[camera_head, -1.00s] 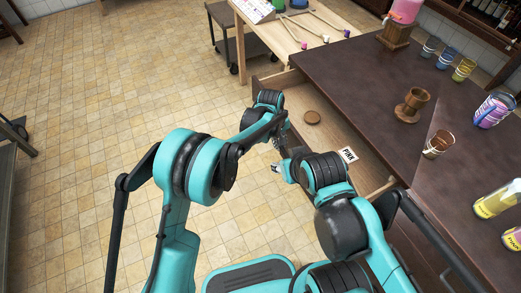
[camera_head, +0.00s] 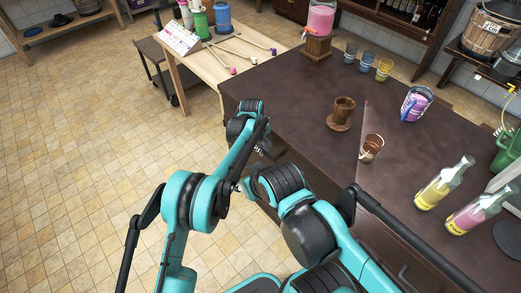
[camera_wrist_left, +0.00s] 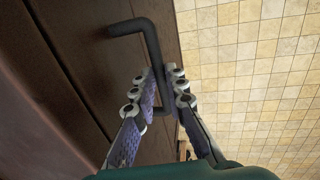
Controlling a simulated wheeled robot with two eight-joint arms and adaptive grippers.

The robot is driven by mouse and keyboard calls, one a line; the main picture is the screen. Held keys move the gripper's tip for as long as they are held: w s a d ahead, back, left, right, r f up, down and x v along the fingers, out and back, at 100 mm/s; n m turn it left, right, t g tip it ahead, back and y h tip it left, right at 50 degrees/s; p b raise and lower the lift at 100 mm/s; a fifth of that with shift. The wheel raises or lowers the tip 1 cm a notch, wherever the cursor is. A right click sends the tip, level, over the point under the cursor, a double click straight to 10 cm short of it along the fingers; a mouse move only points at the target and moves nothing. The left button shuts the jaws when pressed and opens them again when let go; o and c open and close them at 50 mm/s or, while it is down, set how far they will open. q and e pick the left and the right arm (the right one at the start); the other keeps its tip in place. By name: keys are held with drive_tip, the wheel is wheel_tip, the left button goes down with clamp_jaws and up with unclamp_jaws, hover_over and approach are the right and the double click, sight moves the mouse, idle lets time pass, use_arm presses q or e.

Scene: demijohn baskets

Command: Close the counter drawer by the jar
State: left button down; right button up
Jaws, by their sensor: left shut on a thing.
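The counter drawer's brown front (camera_wrist_left: 105,12) shows in the left wrist view with its dark bar handle (camera_wrist_left: 150,38). My left gripper (camera_wrist_left: 162,100) is shut on this handle, one finger on each side of the bar. In the head view the left gripper is at the counter's front edge, mostly hidden by my arms. No drawer interior shows there; the drawer front is largely covered, so any small gap is hidden. A jar with a purple and blue label (camera_head: 416,104) stands on the dark counter (camera_head: 290,95). My right gripper (camera_head: 238,187) is low before the counter, its jaws unclear.
A wooden cup (camera_head: 342,112), a small brown-rimmed glass (camera_head: 371,148) and two bottles (camera_head: 440,186) stand on the counter. A pink dispenser (camera_head: 321,18) is at its back. A light wooden table (camera_head: 200,62) stands beyond.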

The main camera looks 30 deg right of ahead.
use_arm(q)
drive_tip(key=c, duration=1.6)
unclamp_jaws()
drive_tip(key=shift+a, duration=0.15)
drive_tip(key=shift+o, duration=0.2)
wheel_tip(320, 180, up, 12)
drive_tip(key=a, duration=0.2)
drive_tip(key=shift+s, duration=0.2)
drive_tip(key=shift+a+f, duration=0.1)
drive_tip(key=shift+f, duration=0.05)
